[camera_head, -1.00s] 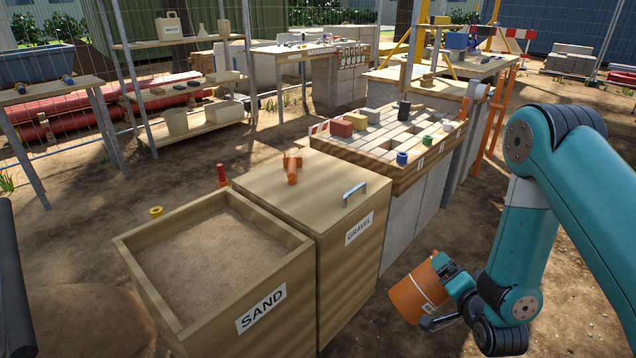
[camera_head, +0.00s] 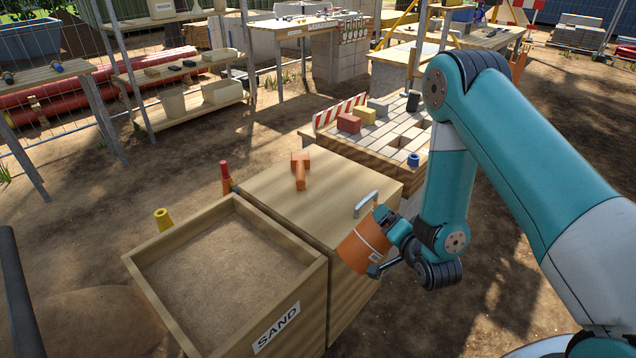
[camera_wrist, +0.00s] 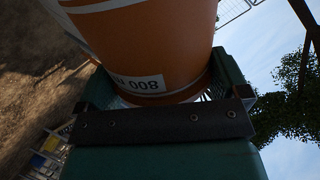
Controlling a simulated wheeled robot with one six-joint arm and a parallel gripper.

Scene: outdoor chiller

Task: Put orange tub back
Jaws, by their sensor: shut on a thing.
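The orange tub (camera_head: 362,246) has a white label band and is tilted in the head view. My gripper (camera_head: 384,240) is shut on it and holds it in the air in front of the gravel box, near the box's metal handle.
The open sand box (camera_head: 225,270) stands at front left, beside the closed gravel box (camera_head: 320,195) with an orange tool (camera_head: 300,172) on its lid. Behind is a table of blocks (camera_head: 385,150). Shelves (camera_head: 190,100) stand at the back left. Bare ground lies right.

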